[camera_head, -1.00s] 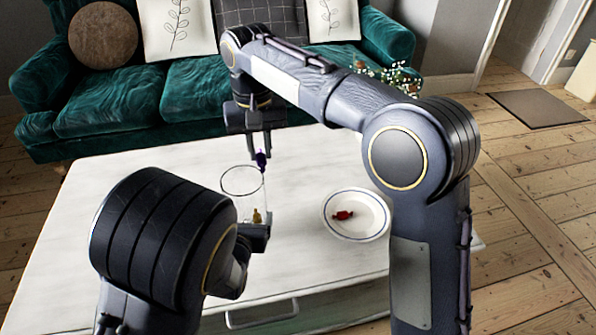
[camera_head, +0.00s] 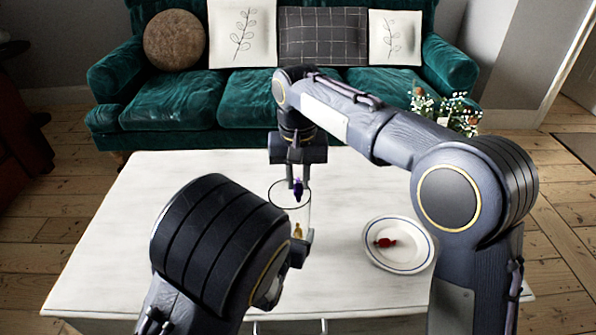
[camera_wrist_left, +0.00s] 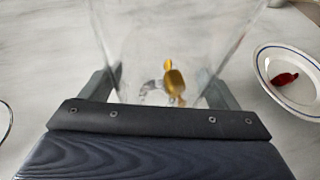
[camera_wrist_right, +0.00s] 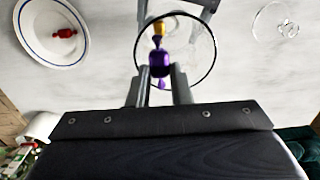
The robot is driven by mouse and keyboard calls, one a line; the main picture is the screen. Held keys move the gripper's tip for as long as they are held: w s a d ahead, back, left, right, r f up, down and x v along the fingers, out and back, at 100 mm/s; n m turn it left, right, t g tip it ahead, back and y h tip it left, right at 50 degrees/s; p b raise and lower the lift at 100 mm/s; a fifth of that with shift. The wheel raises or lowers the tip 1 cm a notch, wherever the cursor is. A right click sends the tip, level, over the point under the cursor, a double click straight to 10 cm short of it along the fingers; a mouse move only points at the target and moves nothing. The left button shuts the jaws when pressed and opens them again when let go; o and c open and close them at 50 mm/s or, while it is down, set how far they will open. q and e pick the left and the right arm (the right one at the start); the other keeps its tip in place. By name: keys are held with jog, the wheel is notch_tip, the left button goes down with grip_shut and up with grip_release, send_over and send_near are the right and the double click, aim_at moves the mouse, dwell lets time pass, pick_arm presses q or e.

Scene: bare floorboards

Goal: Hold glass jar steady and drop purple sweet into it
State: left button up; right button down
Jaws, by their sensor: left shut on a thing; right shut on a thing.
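The clear glass jar (camera_head: 290,188) stands on the white table, its round dark rim facing up. A yellow sweet (camera_head: 297,230) lies inside it, also seen in the left wrist view (camera_wrist_left: 174,82). My left gripper (camera_wrist_left: 165,90) is shut on the jar's sides, low down. My right gripper (camera_wrist_right: 160,85) is shut on the purple sweet (camera_wrist_right: 160,63), which also shows in the head view (camera_head: 298,188). The sweet hangs at the jar's opening; in the right wrist view it lies within the rim's circle. Its exact height against the rim is hard to tell.
A white plate (camera_head: 373,257) with a blue rim holds a red sweet (camera_head: 385,242), right of the jar. A clear glass lid-like object (camera_wrist_right: 282,28) shows in the right wrist view. White flowers (camera_head: 455,112) stand behind my right arm. A green sofa (camera_head: 180,102) is beyond the table.

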jog(key=c, duration=1.2)
grip_release()
jog(key=shift+c, duration=0.2)
notch_tip(320, 180, up, 12)
